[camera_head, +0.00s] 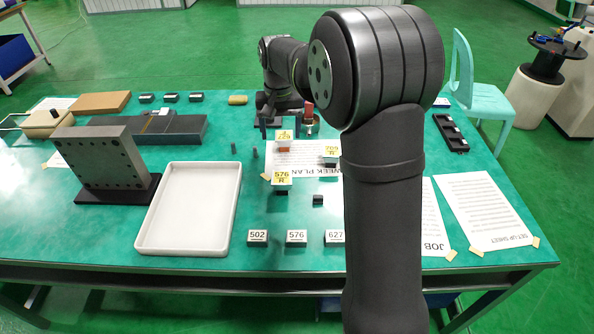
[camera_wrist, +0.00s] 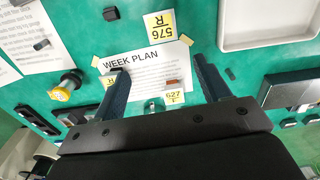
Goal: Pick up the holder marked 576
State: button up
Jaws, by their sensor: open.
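The holder marked 576 (camera_head: 282,178) has a yellow and white tag reading 576 R, with a dark body below it. It stands on the green table right of the white tray. In the wrist view its tag (camera_wrist: 160,26) lies above the paper, beyond my fingertips. My gripper (camera_head: 283,118) is behind the holder in the head view, pointing down. In the wrist view my gripper (camera_wrist: 158,75) is open with two dark fingers apart, nothing held. A holder tagged 627 L (camera_wrist: 174,97) shows between the fingers, lower down. Another tagged holder (camera_head: 331,149) is partly hidden by a finger in the wrist view.
A white tray (camera_head: 190,207) lies left of the holders. A dark upright plate (camera_head: 102,158) stands further left. Label blocks, including one reading 576 (camera_head: 296,238), line the front edge. A small dark block (camera_head: 318,199) sits near the holder. My arm hides part of the right side.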

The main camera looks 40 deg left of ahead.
aim_at(282, 177)
jog(key=f+n, duration=1)
jog(key=n, duration=0.1)
jog(key=s+f+n, duration=0.1)
jog(key=f+n, duration=0.4)
jog(key=n, duration=0.1)
jog(key=shift+s, duration=0.1)
jog(key=shift+w+d+f, duration=0.1)
jog(key=shift+w+f, duration=0.05)
jog(key=shift+f, duration=1.2)
jog(key=shift+w+f, duration=0.15)
jog(key=shift+f, duration=1.15)
jog(key=shift+c, duration=0.4)
jog(key=shift+r, duration=0.1)
jog(key=c, duration=0.9)
jog(key=shift+r, duration=0.1)
